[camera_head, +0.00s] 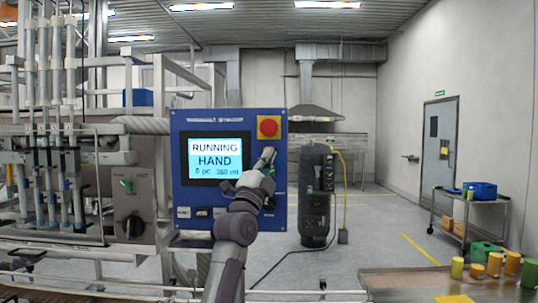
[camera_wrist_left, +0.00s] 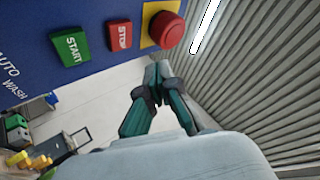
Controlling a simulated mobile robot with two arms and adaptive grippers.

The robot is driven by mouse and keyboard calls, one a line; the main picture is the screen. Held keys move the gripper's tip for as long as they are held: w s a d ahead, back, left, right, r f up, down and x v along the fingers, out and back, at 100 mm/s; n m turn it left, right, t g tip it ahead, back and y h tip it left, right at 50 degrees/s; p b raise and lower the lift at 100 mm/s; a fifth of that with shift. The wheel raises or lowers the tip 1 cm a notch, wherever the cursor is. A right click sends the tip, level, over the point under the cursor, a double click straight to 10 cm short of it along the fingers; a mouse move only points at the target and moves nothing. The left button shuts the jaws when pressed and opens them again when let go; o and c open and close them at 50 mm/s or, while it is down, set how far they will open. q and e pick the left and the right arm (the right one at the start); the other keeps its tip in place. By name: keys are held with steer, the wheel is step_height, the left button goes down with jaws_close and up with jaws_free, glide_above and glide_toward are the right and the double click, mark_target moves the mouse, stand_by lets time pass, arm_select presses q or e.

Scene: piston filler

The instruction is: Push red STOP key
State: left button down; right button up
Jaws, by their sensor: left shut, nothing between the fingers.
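The red STOP key (camera_wrist_left: 119,36) shows in the left wrist view on the blue panel, between the green START key (camera_wrist_left: 70,48) and the round red button (camera_wrist_left: 168,30) on its yellow plate. In the head view the STOP key cannot be made out behind my gripper. My left gripper (camera_head: 266,158) is in front of the panel's right side, below the round red button (camera_head: 268,127). In the left wrist view its fingers (camera_wrist_left: 158,72) are shut and empty, with the tips below the round button and right of the STOP key. Contact with the panel cannot be told. My right gripper is not in view.
The blue panel (camera_head: 220,124) has a lit screen (camera_head: 215,158) reading RUNNING HAND. A grey box with a dark knob (camera_head: 133,226) and filler pipes stand left. A black tank (camera_head: 315,195) stands behind, right. Yellow and green containers (camera_head: 494,264) stand on a table front right.

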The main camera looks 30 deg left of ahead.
arm_select(q)
steer(key=shift+w+a, duration=0.6)
steer(key=shift+w, duration=0.3)
steer(key=shift+w+a, duration=0.6)
steer(key=shift+w, duration=0.25)
steer(key=shift+w+a, duration=0.2)
steer(key=shift+w, duration=0.15)
steer(key=shift+w+a+p, duration=0.15)
steer(key=shift+w+p, duration=0.2)
steer(key=shift+p, duration=0.2)
stand_by(0.6)
steer(key=shift+s, duration=0.1)
stand_by(0.3)
steer(key=shift+s+d+b, duration=0.3)
steer(key=shift+s+d, duration=0.1)
steer(key=shift+s, duration=0.2)
